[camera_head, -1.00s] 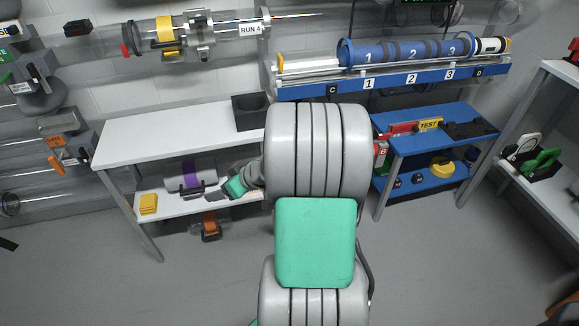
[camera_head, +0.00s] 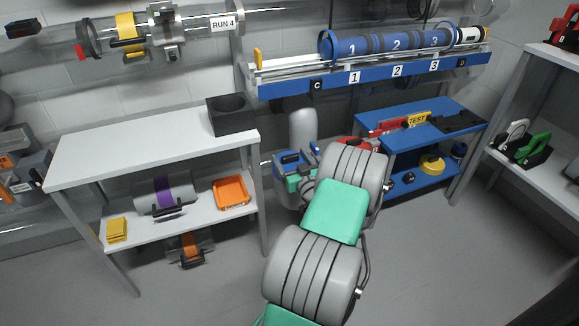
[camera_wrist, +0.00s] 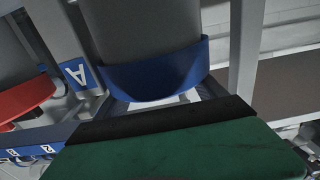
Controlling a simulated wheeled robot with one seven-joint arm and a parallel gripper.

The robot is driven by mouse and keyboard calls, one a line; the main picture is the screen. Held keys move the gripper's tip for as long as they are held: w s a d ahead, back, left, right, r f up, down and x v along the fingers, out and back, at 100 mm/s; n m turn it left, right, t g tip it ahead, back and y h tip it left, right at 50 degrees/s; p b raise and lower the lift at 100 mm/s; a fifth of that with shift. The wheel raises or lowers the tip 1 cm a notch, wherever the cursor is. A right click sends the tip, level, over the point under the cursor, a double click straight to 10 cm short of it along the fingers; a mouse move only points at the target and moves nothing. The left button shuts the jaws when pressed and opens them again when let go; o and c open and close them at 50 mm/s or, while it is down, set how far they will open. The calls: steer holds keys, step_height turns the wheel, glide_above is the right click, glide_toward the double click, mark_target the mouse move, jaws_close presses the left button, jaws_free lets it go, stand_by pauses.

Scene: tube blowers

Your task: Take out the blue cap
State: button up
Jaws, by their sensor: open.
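In the wrist view, a blue cap-like band (camera_wrist: 155,77) wraps the end of a wide grey cylinder, beside a blue label "A" (camera_wrist: 76,72). A green pad with a black edge (camera_wrist: 180,145), apparently part of my gripper, fills the lower part of that view, close to the blue band; I cannot tell whether they touch. In the head view, a grey upright cylinder (camera_head: 302,125) stands beyond my arm, with blue parts (camera_head: 288,159) below it. My gripper is open there, largely hidden behind my wrist; its fingertips cannot be made out.
A red band (camera_wrist: 25,100) on another cylinder lies left of the blue one in the wrist view. A white table (camera_head: 130,140) with a black box (camera_head: 231,115) stands left, a blue bench (camera_head: 430,125) right. A blue rack (camera_head: 370,75) holds a blue tube above.

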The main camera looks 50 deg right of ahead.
steer(key=shift+w, duration=0.1)
steer(key=shift+c, duration=0.4)
steer(key=c, duration=1.4)
